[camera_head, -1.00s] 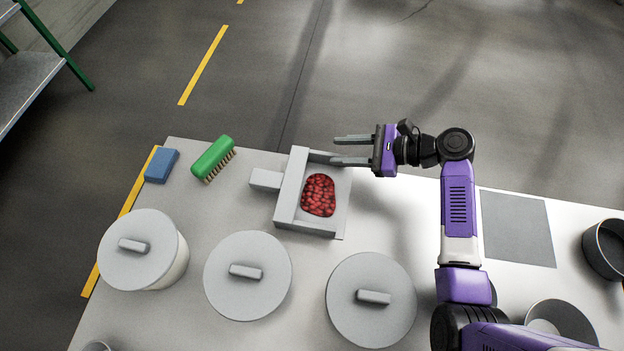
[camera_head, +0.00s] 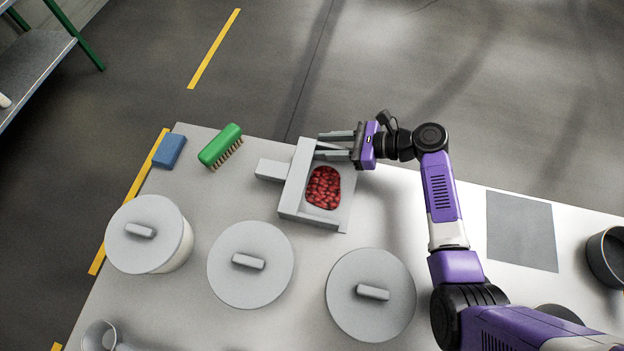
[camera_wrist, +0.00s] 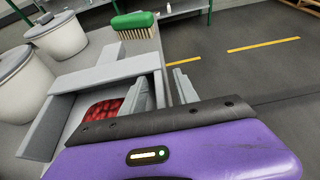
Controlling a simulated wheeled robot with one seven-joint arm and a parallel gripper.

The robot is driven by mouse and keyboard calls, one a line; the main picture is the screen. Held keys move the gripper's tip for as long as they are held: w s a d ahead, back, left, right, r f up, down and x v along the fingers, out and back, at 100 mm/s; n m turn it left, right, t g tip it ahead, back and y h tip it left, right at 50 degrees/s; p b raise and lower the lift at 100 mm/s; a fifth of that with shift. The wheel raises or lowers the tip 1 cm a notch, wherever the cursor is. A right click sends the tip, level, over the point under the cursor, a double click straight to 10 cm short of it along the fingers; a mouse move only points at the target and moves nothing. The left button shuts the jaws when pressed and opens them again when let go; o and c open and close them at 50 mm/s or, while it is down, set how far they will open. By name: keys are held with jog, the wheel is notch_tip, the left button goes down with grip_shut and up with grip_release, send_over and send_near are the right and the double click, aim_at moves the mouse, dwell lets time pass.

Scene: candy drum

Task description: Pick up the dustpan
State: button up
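The grey dustpan (camera_head: 290,205) lies on the white table with red candies (camera_head: 323,187) in its pan. Its short handle (camera_head: 271,170) points left in the head view. In the wrist view the dustpan (camera_wrist: 112,73) is at left and centre, with the candies (camera_wrist: 103,109) partly hidden by my gripper. My gripper (camera_head: 326,145) is open, its two fingers pointing left at the dustpan's far side wall. In the wrist view the fingers (camera_wrist: 166,92) stand apart near that wall.
A green brush (camera_head: 220,145) and a blue block (camera_head: 169,150) lie left of the dustpan. Lidded white pots (camera_head: 150,235) stand along the near side. A grey mat (camera_head: 521,231) and a dark pot (camera_head: 606,256) are at right. The table's far edge runs just behind the dustpan.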

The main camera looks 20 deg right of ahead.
jog(key=shift+c, duration=0.3)
grip_shut()
dwell(1.1)
